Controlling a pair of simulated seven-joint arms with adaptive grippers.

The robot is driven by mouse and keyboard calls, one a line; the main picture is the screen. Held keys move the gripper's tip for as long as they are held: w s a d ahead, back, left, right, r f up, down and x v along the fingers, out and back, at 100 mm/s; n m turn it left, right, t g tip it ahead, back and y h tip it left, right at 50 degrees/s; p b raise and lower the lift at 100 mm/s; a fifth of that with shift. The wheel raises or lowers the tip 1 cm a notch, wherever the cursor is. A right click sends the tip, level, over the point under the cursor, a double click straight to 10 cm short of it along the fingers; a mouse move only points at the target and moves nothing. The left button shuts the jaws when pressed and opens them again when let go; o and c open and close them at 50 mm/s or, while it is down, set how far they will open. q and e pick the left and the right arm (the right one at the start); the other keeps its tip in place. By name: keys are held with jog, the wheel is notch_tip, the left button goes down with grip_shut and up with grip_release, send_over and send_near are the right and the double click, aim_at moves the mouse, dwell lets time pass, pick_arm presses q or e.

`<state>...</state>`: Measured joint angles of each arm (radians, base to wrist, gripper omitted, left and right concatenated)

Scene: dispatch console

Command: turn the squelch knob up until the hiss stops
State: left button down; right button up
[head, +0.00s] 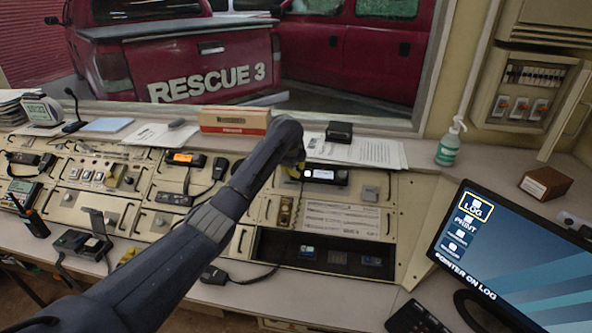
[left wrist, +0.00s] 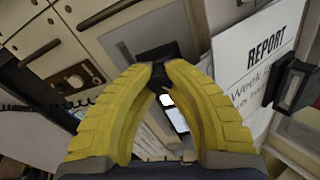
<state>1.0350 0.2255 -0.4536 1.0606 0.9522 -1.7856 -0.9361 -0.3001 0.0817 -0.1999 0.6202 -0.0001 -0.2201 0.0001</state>
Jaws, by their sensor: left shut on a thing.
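The radio with a lit white display (head: 325,174) sits in the upper part of the console, right of my left gripper. The lit display also shows between the fingers in the left wrist view (left wrist: 167,100). My left gripper (head: 296,172) is at the radio's left end, its yellow fingers partly hidden by my arm in the head view. In the left wrist view, its fingertips (left wrist: 158,76) meet on a small dark knob, which the fingers mostly cover. The knob's marking and angle cannot be read. My right gripper is not in view.
A black box (head: 339,131) and paper sheets (head: 372,152) lie just behind the radio. A radio with an orange display (head: 186,158) and a corded handset are left of my arm. A monitor (head: 515,260) stands at the right. A sanitizer bottle (head: 449,145) stands at the back right.

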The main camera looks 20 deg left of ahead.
pick_arm(q)
jog(key=shift+a+r, duration=0.1)
jog(key=shift+a, duration=0.15)
jog(key=c, duration=1.5)
grip_release()
jog(key=shift+o, duration=0.5)
jog(key=shift+d, duration=0.1)
jog(key=v, duration=1.1)
jog(key=shift+s+r, duration=0.25)
jog(key=shift+r, duration=0.1)
